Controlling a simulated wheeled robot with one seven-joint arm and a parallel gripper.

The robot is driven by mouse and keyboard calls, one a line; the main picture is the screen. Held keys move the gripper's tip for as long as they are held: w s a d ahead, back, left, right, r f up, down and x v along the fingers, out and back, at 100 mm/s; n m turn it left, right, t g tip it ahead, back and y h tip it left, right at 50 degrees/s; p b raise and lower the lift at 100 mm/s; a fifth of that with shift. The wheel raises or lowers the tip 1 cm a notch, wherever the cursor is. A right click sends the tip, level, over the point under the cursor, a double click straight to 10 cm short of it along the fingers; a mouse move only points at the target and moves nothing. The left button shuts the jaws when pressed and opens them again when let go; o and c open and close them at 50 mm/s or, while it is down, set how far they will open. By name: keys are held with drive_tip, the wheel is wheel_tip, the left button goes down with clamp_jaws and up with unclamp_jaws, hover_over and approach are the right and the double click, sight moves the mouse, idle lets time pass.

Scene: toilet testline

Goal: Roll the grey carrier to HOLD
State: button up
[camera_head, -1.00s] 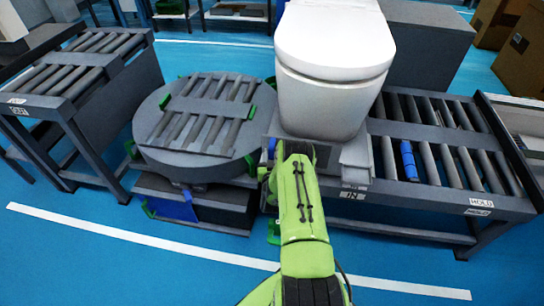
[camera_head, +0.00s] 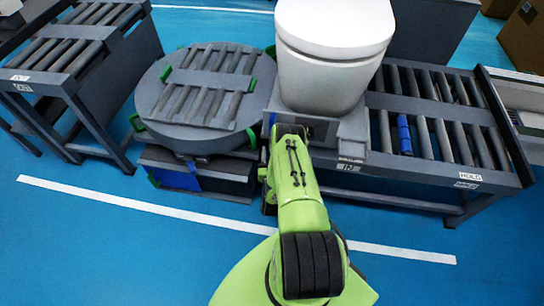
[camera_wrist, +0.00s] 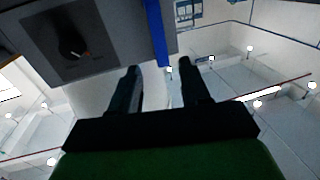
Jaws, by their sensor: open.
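The grey carrier (camera_head: 355,138) sits at the left end of the right roller table, by the IN label (camera_head: 349,165). A white toilet (camera_head: 330,70) stands upright on it. The HOLD label (camera_head: 470,176) is on the front edge at the right end of that table. My green arm reaches up to the carrier's front left, and its end hides my fingers in the head view. In the wrist view my gripper (camera_wrist: 158,70) is open with nothing between its fingers. A grey body with a dark panel and a blue strip (camera_wrist: 160,35) shows close beyond the fingertips; contact cannot be told.
A round roller turntable (camera_head: 170,118) stands left of the carrier, and another roller table (camera_head: 75,50) farther left. Blue floor is open in front.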

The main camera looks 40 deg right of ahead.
drive_tip(key=p+v, duration=0.4)
drive_tip(key=p, duration=0.3)
drive_tip(key=shift+s+a, duration=0.2)
